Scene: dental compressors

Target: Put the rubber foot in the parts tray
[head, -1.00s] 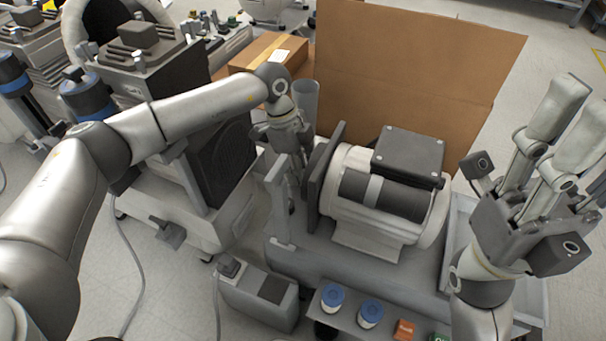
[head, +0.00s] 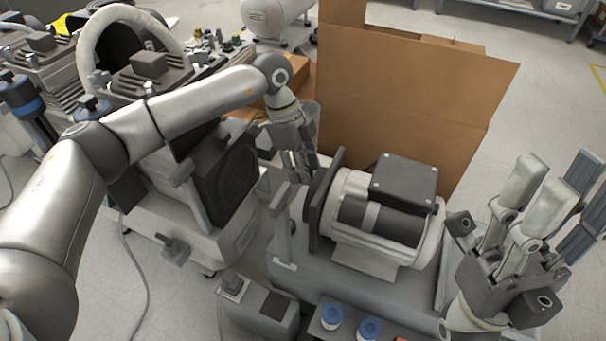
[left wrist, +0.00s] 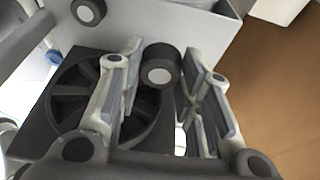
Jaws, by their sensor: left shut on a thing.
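My left gripper (left wrist: 162,75) is shut on the rubber foot (left wrist: 160,68), a short black cylinder with a pale round centre, held between the fingertips. In the head view the left gripper (head: 300,165) hangs downward behind and left of the motor's dark end plate; the foot cannot be made out there. My right gripper (head: 556,195) is open and empty, fingers upward, at the right. I cannot clearly identify the parts tray; a pale grey wall (left wrist: 205,22) lies beyond the fingertips in the wrist view and may belong to a container.
A pale motor (head: 390,240) stands on a grey bench right of the left gripper. A large cardboard panel (head: 420,100) rises behind it. A dark fan housing (head: 228,172) stands left of the gripper. Blue-capped jars (head: 368,330) stand in front. Another black round part (left wrist: 88,11) shows in the wrist view.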

